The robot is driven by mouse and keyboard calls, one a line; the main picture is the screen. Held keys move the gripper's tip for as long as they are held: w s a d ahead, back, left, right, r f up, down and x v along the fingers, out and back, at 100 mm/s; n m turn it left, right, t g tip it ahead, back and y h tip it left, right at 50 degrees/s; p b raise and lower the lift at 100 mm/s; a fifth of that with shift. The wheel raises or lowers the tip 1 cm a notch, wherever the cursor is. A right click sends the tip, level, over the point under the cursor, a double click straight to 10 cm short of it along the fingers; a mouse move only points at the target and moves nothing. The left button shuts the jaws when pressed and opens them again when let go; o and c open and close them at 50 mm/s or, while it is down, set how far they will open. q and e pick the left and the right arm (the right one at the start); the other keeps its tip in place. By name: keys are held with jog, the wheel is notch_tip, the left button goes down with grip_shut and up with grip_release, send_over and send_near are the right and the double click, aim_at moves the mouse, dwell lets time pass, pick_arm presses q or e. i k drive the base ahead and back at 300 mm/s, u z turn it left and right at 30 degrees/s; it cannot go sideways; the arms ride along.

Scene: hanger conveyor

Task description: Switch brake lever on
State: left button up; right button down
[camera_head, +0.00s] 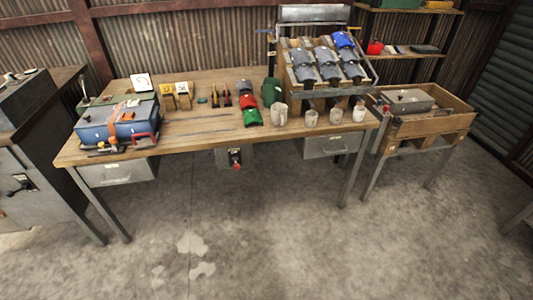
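Neither of my grippers is in the head view. I cannot tell for sure which part is the brake lever. A small grey box with a red knob or handle (236,162) hangs below the front edge of the workbench. A dark lever-like handle (20,184) is on the front of the grey cabinet at the left edge. Both are too small to read their on or off position. Nothing of mine touches either one.
The wooden workbench (190,133) carries a blue toolbox (118,124), several mugs and caps, and a rack of grey and blue caps (328,65). A wooden crate table (430,123) stands at the right. The concrete floor (290,235) in front is clear.

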aim_at(237, 165)
jog(key=u, duration=0.15)
jog(key=i, duration=1.05)
jog(key=u, duration=0.7)
